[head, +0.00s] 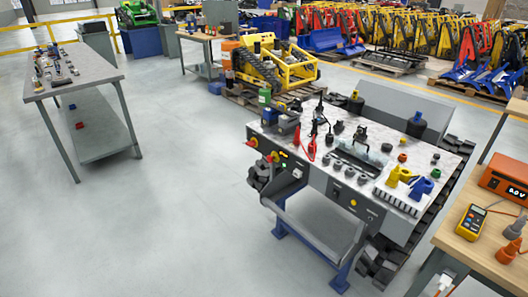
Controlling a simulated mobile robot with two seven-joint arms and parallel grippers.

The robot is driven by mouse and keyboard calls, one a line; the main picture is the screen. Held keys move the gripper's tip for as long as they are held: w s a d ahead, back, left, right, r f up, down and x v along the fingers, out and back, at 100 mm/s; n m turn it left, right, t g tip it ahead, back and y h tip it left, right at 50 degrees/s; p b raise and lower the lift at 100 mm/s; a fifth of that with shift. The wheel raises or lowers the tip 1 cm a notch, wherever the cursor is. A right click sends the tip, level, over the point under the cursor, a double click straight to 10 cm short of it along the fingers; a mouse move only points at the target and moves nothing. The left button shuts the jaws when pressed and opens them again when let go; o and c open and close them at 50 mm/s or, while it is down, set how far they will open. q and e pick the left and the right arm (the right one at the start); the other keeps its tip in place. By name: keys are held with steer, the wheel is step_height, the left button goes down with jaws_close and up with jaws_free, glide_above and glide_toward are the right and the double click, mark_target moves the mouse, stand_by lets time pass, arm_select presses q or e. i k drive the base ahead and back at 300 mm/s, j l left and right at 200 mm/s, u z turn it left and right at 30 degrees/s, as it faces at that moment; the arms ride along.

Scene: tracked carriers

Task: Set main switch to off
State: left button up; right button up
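A tracked carrier with a grey worktop (345,140) stands right of the middle. On the left end of its dark front panel (300,172) are two rotary switches with yellow plates. The upper-left switch (253,143) and the lower-right switch (273,157) both show red near the yellow. Which one is the main switch, and the positions of their handles, are too small to tell. A yellow round button (353,203) sits further right on the front. Neither of my grippers is in view.
The worktop carries red clamps (311,149), yellow parts (398,175) and blue parts (421,188). A wooden bench (470,238) with a yellow multimeter (470,222) stands close on the right. A grey table (85,65) stands at left. The floor between is clear.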

mark_target(251, 144)
steer(key=i+j, duration=0.1)
steer(key=i, duration=0.45)
steer(key=i+j+z, duration=0.15)
steer(key=i, duration=0.4)
steer(key=i+j, duration=0.15)
steer(key=i, duration=0.4)
steer(key=i+j+z, duration=0.1)
steer(key=i, duration=0.45)
